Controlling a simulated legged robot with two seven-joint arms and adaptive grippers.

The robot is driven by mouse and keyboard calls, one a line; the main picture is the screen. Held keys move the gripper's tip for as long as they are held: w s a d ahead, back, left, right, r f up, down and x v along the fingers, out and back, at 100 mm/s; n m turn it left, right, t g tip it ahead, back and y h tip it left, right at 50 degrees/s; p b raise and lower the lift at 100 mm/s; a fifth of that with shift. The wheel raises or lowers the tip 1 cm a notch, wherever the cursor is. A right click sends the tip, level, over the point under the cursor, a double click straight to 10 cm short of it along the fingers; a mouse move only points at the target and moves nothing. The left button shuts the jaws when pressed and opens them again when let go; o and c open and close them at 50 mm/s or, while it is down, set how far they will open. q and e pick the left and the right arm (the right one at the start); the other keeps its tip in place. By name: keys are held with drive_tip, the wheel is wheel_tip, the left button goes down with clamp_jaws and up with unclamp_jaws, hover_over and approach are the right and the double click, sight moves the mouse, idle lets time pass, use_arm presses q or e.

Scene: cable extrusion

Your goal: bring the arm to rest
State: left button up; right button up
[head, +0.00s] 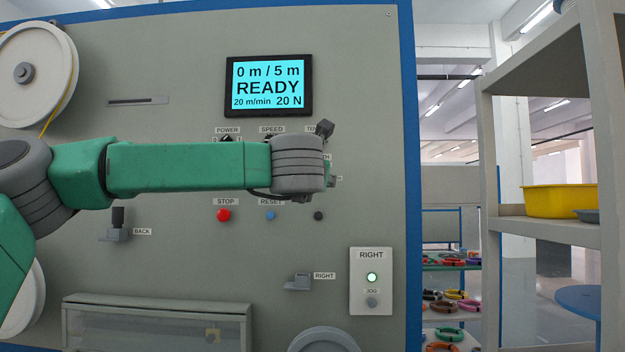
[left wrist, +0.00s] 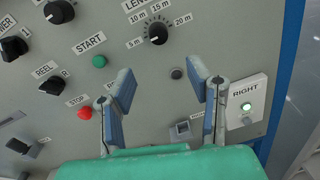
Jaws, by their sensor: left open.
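My left arm comes in from the left in the head view and stretches across the control panel (head: 200,120). Its gripper is mostly hidden behind the grey wrist. In the left wrist view my left gripper (left wrist: 160,76) is open, with nothing between its fingers, facing the panel. The length knob (left wrist: 157,33) is above the fingers, the green start button (left wrist: 99,61) to their left, and a small dark button (left wrist: 176,74) shows between them. The red stop button (head: 223,215) shows below the arm. My right gripper is not in view.
The screen (head: 268,86) reads READY, 0 m / 5 m. The BACK lever (head: 117,226), RIGHT lever (head: 299,281) and RIGHT box (head: 371,281) with its lit lamp stick out below the arm. A cable reel (head: 38,72) is upper left. A shelf with a yellow bin (head: 560,201) stands at right.

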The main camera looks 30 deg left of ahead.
use_arm(q)
drive_tip(key=shift+s+d, duration=0.25)
drive_tip(key=shift+s, duration=0.4)
